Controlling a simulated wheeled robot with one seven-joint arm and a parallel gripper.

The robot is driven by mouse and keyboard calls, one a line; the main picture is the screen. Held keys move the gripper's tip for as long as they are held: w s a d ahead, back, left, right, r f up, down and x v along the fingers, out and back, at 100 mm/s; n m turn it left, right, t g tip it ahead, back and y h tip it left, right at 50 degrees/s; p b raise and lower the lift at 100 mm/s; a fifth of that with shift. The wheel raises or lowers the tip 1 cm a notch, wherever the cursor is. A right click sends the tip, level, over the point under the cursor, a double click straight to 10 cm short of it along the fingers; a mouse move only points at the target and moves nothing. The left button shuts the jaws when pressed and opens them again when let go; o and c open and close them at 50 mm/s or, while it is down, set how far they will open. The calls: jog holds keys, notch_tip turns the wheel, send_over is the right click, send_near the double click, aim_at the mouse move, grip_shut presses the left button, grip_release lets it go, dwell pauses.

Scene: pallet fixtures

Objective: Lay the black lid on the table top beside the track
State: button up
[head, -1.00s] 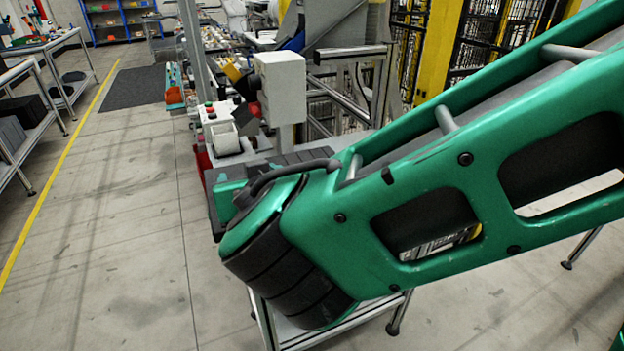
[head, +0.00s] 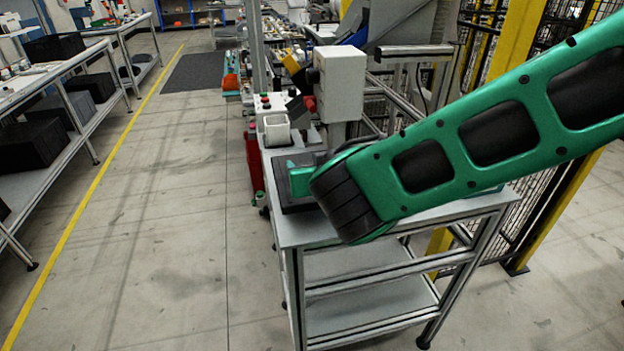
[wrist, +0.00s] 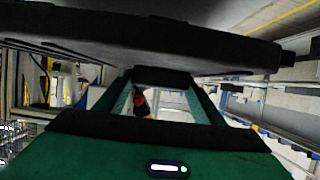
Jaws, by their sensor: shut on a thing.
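The black lid (wrist: 150,45) fills the upper part of the wrist view as a wide dark slab. My gripper (wrist: 163,82) is shut on it, with green fingers reaching to its edge. In the head view the lid (head: 284,196) shows as a dark flat piece by the end of my green arm, over the left end of the grey table top (head: 425,213). My gripper (head: 302,178) is partly hidden there by the wrist. I cannot tell whether the lid touches the table. I cannot make out the track.
A white box (head: 340,84) on a post and a control unit with buttons (head: 271,103) stand at the back of the table. A red bin (head: 254,160) is at its left. Fencing (head: 522,170) is on the right. The table's front right looks clear.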

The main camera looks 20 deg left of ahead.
jog(key=shift+f, duration=1.9)
jog(key=shift+f, duration=0.1)
jog(key=o, duration=1.5)
jog(key=shift+s+d+r, duration=0.2)
jog(key=shift+s+r, duration=0.05)
jog(key=shift+s, duration=0.15)
jog(key=v, duration=1.1)
jog(key=shift+d, duration=0.1)
